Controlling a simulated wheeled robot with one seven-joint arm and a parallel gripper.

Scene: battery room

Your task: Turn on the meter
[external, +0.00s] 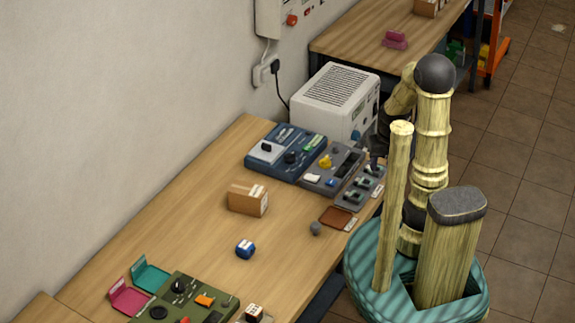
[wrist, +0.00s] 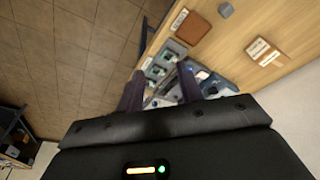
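No device carries a readable label, so I cannot tell which one is the meter. A blue panel (external: 286,152) with a dark knob and a light plate lies on the bench near the wall. A grey panel (external: 331,168) with yellow, white and blue controls adjoins it. A smaller grey switch panel (external: 361,187) lies at the bench edge. My gripper (wrist: 160,72) is open and empty, its two dark fingers apart, with the panels beyond them in the wrist view. In the external view it is dark and partly hidden beside the white box, above the panels' right end.
A white vented box (external: 334,101) stands behind the panels. An olive panel (external: 185,302) is at the front. The bench's middle is mostly clear.

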